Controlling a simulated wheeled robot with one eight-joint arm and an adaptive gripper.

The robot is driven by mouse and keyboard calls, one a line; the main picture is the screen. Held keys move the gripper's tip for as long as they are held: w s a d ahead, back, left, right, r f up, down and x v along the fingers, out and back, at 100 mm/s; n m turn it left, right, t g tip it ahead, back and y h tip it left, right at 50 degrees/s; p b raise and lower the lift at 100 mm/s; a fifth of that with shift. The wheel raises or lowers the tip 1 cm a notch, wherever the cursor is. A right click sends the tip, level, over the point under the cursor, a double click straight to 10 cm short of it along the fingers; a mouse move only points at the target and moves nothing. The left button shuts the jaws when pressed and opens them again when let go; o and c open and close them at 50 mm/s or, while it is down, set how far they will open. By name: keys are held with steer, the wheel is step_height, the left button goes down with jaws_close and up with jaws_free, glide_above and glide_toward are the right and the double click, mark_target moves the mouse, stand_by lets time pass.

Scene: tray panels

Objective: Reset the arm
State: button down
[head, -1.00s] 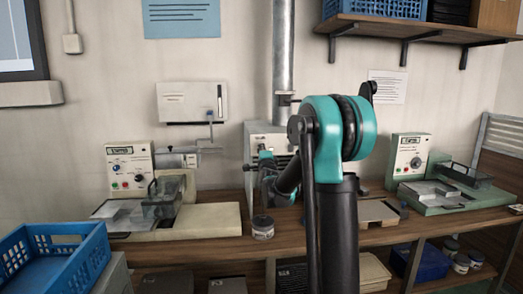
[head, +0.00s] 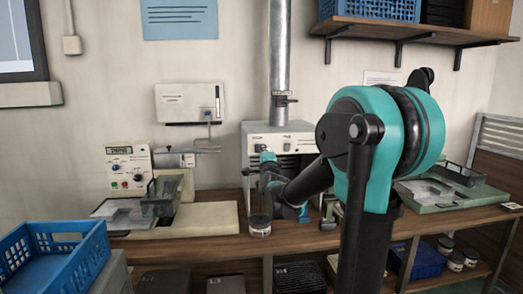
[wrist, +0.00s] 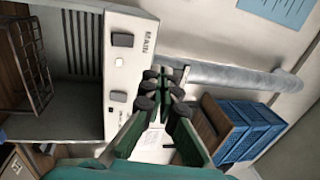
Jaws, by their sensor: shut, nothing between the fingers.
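My gripper (wrist: 160,92) shows in the wrist view, its green fingers with dark pads together and nothing between them. It is in front of a white unit marked MAIN (wrist: 124,62), apart from it as far as I can tell. In the head view my arm's large teal joint stands at right of centre, and my forearm slants left from it toward the same white unit (head: 316,134) on the bench. The fingers are hard to make out in the head view.
The wooden bench (head: 335,238) carries a tray machine at left (head: 128,170) and a green-based one at right (head: 450,198). A small jar (head: 260,226) stands near the bench's front edge. A blue crate (head: 55,258) is at lower left. A shelf (head: 400,30) hangs above.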

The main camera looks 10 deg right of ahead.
steer(key=shift+s, duration=0.35)
steer(key=s+d+f+n+g+y, duration=0.1)
steer(key=s+f+n+g, duration=0.55)
steer(key=s+f, duration=0.65)
steer(key=s+f+n+g, duration=0.5)
steer(key=s+f+n, duration=0.4)
steer(key=f, duration=0.6)
steer(key=s+d+f+n+g, duration=0.1)
steer(key=s+f+g, duration=0.1)
steer(key=s+f, duration=0.2)
steer(key=s+d+f+n+g+h, duration=0.1)
steer(key=s+f, duration=0.3)
steer(key=s, duration=0.7)
steer(key=shift+s+d+g, duration=0.15)
steer(key=shift+d+g, duration=0.5)
steer(key=shift+g, duration=0.2)
steer(key=shift+a+n, duration=0.15)
steer(key=shift+n, duration=0.1)
